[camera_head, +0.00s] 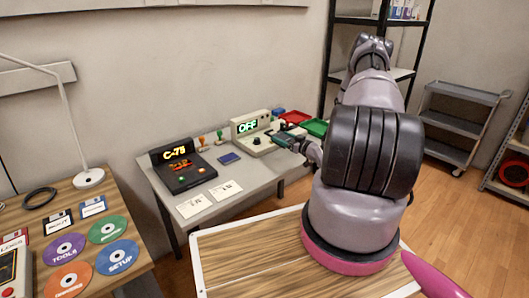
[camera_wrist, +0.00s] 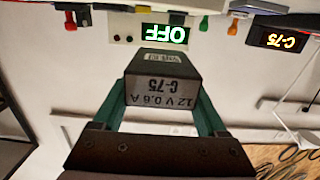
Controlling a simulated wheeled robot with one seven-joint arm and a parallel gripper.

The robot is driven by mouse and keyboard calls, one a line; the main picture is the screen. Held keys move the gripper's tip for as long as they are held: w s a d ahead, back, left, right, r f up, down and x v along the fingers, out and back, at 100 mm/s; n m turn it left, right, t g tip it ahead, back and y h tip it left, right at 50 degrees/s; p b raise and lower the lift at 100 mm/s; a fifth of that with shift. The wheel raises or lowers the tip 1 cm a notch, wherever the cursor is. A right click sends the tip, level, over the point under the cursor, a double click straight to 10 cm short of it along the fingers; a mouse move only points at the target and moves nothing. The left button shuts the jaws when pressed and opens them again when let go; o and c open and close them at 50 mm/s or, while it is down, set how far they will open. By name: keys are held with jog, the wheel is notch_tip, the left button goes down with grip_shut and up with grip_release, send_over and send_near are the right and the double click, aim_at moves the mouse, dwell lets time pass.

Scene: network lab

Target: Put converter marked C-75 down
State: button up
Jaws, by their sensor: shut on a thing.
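The converter (camera_wrist: 163,76) is a dark block with a label reading "12 V 0.6 A" and "C-75". It sits between the teal fingers of my gripper (camera_wrist: 160,98), which are shut on it, in the upside-down wrist view. In the head view my gripper (camera_head: 287,140) is over the right part of the grey table (camera_head: 240,182), just right of a pale device (camera_head: 256,143) whose display reads "OFF". The converter is hard to make out there. A black device (camera_head: 184,180) with a lit "C-75" display stands on the table's left part.
Two white cards (camera_head: 226,191) lie at the table's front, with a blue item (camera_head: 229,158) behind. Red (camera_head: 295,117) and green (camera_head: 316,127) trays stand at the back right. A wooden desk (camera_head: 135,256) with discs and a lamp (camera_head: 89,178) is at left.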

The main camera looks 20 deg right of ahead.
aim_at(282, 160)
notch_tip(282, 160, down, 8)
jog(key=shift+f, duration=0.25)
jog(key=shift+f, duration=0.15)
jog(key=o, duration=1.6)
